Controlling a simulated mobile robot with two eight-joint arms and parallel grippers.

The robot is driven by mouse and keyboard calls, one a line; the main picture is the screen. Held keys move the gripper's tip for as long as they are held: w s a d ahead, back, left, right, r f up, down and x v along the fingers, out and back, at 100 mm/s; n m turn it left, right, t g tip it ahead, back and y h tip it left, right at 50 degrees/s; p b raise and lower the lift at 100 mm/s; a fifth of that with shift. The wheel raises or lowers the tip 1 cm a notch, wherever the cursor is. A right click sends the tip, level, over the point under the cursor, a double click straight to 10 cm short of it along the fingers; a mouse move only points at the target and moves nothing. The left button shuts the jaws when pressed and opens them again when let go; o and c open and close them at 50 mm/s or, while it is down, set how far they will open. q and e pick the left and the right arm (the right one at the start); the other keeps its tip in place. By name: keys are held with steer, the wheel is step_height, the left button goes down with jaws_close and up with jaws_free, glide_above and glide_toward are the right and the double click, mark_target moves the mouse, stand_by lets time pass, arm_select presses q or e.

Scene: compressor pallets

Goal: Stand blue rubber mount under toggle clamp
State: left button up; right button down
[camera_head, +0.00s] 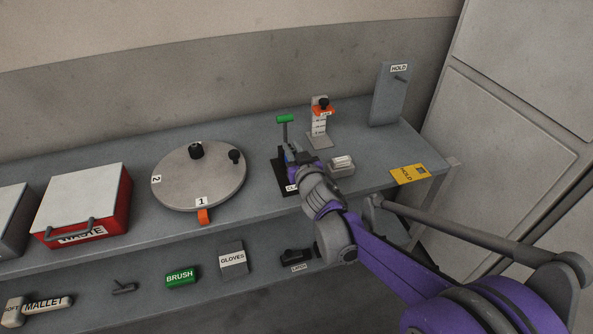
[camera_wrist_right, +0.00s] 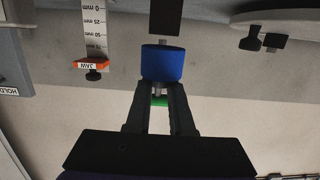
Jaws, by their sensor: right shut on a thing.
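My right gripper (camera_wrist_right: 160,92) is shut on the blue rubber mount (camera_wrist_right: 162,64), a short blue cylinder. A metal stud shows at each end of the mount. In the head view the right gripper (camera_head: 297,163) is at the toggle clamp, which has a green handle (camera_head: 285,118) and a black base (camera_head: 279,183). The green handle also shows behind my fingers in the wrist view (camera_wrist_right: 160,101). A black piece (camera_wrist_right: 165,16) lies just beyond the mount's far stud; whether they touch is unclear. My wrist hides much of the clamp. My left gripper is out of view.
A gauge post with an orange jaw (camera_head: 321,113) stands behind, right of the clamp. A small pale-topped block (camera_head: 341,166) is close right of my wrist. A round turntable (camera_head: 180,185) is left. A grey HOLD panel (camera_head: 388,95) and yellow HOLD card (camera_head: 408,175) are right.

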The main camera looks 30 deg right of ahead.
step_height(320, 180, down, 2)
steer(key=shift+a+f, duration=0.1)
steer(key=shift+f, duration=0.1)
steer(key=shift+f+b, duration=0.35)
steer(key=shift+f, duration=1.8)
steer(key=shift+f, duration=0.2)
steer(key=c, duration=0.8)
jaws_free()
steer(key=shift+r, duration=0.15)
